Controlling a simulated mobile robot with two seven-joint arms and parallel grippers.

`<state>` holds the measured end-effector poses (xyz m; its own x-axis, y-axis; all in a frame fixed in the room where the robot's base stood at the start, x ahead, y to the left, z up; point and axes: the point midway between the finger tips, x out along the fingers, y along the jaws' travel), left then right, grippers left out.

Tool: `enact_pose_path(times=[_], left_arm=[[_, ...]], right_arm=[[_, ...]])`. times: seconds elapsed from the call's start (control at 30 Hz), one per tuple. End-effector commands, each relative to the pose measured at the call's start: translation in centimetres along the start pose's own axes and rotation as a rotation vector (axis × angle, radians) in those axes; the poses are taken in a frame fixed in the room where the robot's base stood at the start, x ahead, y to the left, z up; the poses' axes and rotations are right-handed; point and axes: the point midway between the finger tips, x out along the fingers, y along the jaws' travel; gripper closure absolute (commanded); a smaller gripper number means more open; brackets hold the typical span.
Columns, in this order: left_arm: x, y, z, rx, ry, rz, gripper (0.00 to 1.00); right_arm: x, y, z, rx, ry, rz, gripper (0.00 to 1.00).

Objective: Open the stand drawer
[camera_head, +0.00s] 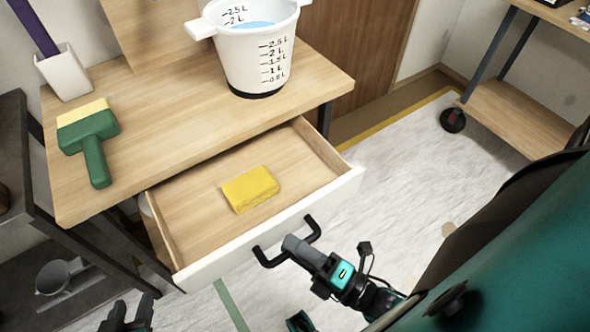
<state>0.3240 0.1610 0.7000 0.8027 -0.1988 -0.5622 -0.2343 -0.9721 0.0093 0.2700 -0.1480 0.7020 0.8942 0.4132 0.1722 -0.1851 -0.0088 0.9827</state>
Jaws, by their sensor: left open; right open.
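The stand drawer (205,198) is pulled out from under the wooden stand top (185,120), and its inside is visible. Its white front (220,262) carries a black bar handle (268,262). A yellow sponge (250,188) lies in the drawer. My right gripper (297,248) is open at the handle, its fingers overlapping the bar in the picture; I cannot tell whether they touch it. My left gripper (128,314) is open and empty at the bottom edge, below and left of the drawer front, partly cut off.
A white measuring bucket (255,60) with blue liquid, a green brush (92,140) and a white holder (65,74) stand or lie on the top. A dark shelf (15,150) is at left, a wheeled cart (515,115) at upper right.

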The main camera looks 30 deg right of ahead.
Motion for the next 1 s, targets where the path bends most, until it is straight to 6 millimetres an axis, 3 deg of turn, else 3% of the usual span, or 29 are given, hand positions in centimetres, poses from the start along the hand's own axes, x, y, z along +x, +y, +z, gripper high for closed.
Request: enact_pose_path(times=[0.4, 0.6, 1.0], left_arm=[[0.3, 0.1, 0.3, -0.003, 0.000, 0.004, 0.57], [0.4, 0.3, 0.2, -0.004, 0.003, 0.009, 0.57], [0.4, 0.5, -0.2, -0.003, 0.008, 0.012, 0.57]], right_arm=[[-8.3, -0.2, 0.0, 0.001, 0.000, -0.007, 0.58], [-11.4, -0.1, 0.0, 0.001, 0.000, -0.004, 0.58], [-12.6, 0.0, 0.0, 0.000, 0.000, -0.002, 0.58]])
